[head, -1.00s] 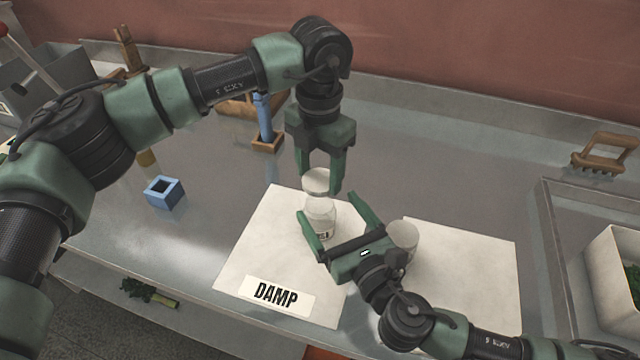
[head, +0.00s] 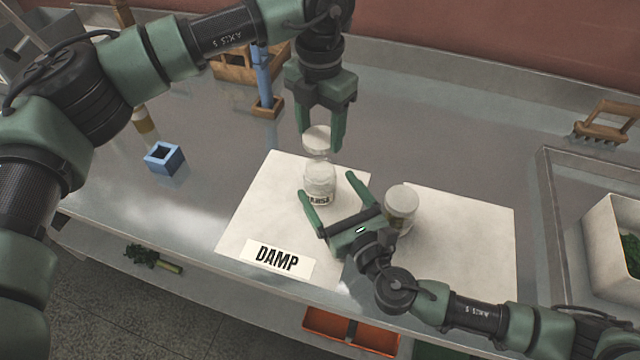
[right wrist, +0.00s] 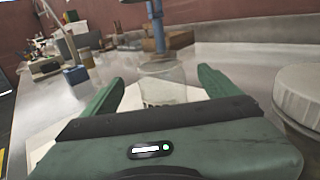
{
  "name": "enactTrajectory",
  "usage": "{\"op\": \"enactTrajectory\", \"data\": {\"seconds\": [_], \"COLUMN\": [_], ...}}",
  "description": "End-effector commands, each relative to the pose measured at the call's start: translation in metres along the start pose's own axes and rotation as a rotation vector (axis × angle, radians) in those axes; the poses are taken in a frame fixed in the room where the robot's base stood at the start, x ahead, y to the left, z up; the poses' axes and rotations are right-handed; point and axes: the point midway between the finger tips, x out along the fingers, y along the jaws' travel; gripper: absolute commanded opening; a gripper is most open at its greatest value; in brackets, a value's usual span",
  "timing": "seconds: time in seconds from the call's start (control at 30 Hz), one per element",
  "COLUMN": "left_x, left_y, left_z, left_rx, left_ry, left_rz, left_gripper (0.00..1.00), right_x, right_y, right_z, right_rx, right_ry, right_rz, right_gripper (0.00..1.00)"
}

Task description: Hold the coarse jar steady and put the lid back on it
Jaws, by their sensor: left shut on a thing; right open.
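The coarse jar (head: 320,185) is a clear glass jar with a partly readable label. It stands upright on the left white sheet marked DAMP. My left gripper (head: 320,137) comes from above, shut on the pale round lid (head: 317,138). The lid is level over the jar's mouth; I cannot tell whether they touch. My right gripper (head: 328,184) is open low on the near side, its fingertips on either side of the jar. In the right wrist view the jar (right wrist: 163,88) shows beyond and between the open fingers, apart from them.
A second jar with a pale lid (head: 402,202) stands close to the right gripper on the right sheet (head: 470,235). A blue square holder (head: 164,158) lies left. A wooden rack (head: 235,66) stands behind. A white bin (head: 612,250) is at the right.

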Motion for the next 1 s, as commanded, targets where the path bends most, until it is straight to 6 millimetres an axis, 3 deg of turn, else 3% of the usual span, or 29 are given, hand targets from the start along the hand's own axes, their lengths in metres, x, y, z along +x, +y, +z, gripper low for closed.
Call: {"op": "enactTrajectory", "data": {"seconds": [0.07, 0.3, 0.5, 0.93, 1.0], "left_x": [0.000, 0.000, 0.000, 0.000, 0.000], "left_y": [0.000, 0.000, 0.000, 0.000, 0.000], "left_z": [0.000, 0.000, 0.000, 0.000, 0.000], "left_rx": [0.000, 0.000, 0.000, 0.000, 0.000], "left_ry": [0.000, 0.000, 0.000, 0.000, 0.000], "left_rz": [0.000, 0.000, 0.000, 0.000, 0.000], "left_gripper": [0.20, 0.20, 0.20, 0.20, 0.20], "right_x": [0.000, 0.046, 0.069, 0.075, 0.075], "right_y": [0.000, 0.000, 0.000, 0.000, 0.000], "right_z": [-0.018, -0.015, -0.015, -0.016, -0.016], "right_rx": [-0.004, -0.001, -0.001, 0.001, 0.000], "right_ry": [0.002, -0.004, -0.002, 0.000, 0.000], "right_rz": [-0.001, -0.001, 0.000, 0.000, -0.001], "right_gripper": [0.90, 0.90, 0.90, 0.90, 0.71]}}
